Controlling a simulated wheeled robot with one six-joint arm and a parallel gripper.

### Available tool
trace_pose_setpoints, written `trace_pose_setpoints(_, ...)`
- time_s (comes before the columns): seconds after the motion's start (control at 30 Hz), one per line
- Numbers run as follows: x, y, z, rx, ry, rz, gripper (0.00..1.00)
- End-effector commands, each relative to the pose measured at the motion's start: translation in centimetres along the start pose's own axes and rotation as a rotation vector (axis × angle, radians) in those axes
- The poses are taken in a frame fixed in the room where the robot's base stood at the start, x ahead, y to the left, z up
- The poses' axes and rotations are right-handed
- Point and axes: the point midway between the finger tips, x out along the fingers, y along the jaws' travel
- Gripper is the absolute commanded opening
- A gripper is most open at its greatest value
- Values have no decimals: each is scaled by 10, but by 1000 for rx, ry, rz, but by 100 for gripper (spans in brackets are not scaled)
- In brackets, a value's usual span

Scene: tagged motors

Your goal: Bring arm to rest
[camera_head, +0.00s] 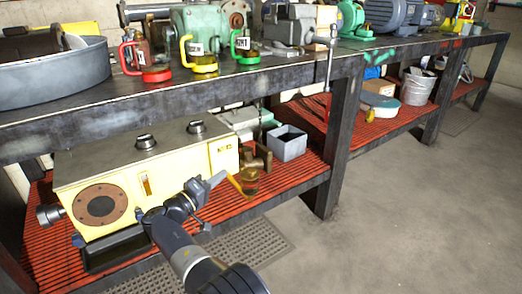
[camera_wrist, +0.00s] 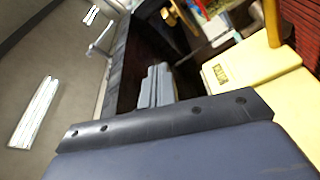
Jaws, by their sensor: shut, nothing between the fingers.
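My gripper (camera_head: 219,180) is in front of the yellow machine (camera_head: 135,165) on the lower shelf, at the end of my dark blue arm, which reaches up from the bottom of the head view. Its grey fingers are together with nothing between them. They point up and right, toward a brass fitting (camera_head: 250,181) on the red shelf mat; whether they touch anything is unclear. In the wrist view, grey finger-like parts (camera_wrist: 155,88) show beyond a dark bolted plate. The yellow machine fills the right side there (camera_wrist: 250,68).
Red (camera_head: 156,75), yellow (camera_head: 203,64) and green (camera_head: 247,57) tagged pieces stand along the bench top's front edge. A grey bin (camera_head: 287,148) sits on the lower shelf. A bench leg (camera_head: 335,150) stands to the right. Open concrete floor (camera_head: 410,215) lies right.

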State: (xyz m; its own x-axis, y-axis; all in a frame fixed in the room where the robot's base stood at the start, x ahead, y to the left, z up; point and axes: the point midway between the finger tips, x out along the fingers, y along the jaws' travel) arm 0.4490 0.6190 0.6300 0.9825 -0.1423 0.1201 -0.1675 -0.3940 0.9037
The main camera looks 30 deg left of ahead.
Motion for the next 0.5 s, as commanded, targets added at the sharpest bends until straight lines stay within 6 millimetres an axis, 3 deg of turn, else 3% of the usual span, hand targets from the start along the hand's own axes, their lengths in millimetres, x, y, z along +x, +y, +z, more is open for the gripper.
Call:
trace_pose_setpoints(0.33, 1, 0, 0, 1, 0, 0, 0)
trace_pose_setpoints(0.5, 15, 2, 3, 2, -1, 1, 0)
